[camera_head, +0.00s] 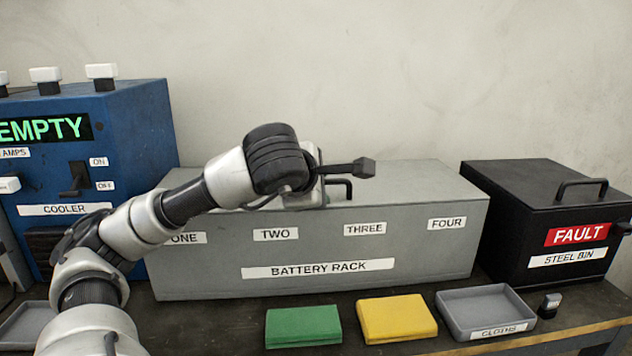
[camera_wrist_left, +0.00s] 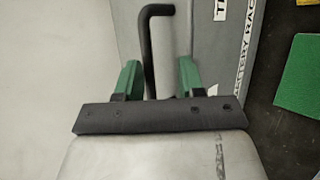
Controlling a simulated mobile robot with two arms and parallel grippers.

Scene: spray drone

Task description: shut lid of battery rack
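The battery rack (camera_head: 330,245) is a long grey box with labels ONE to FOUR on its front. Its grey lid (camera_head: 425,180) lies flat across the top, with no visible gap. A black bar handle (camera_head: 340,187) stands on the lid; it also shows in the left wrist view (camera_wrist_left: 147,50). My left gripper (camera_head: 352,172) is over the lid at the handle. In the left wrist view its green fingers (camera_wrist_left: 157,72) are apart, with the handle between them and space on both sides. My right gripper is not in view.
A blue cooler box (camera_head: 130,130) stands left and a black steel bin (camera_head: 530,215) right. A green cloth (camera_head: 303,325), a yellow cloth (camera_head: 397,318), a grey cloths tray (camera_head: 485,308) and a small dark item (camera_head: 549,305) line the bench front.

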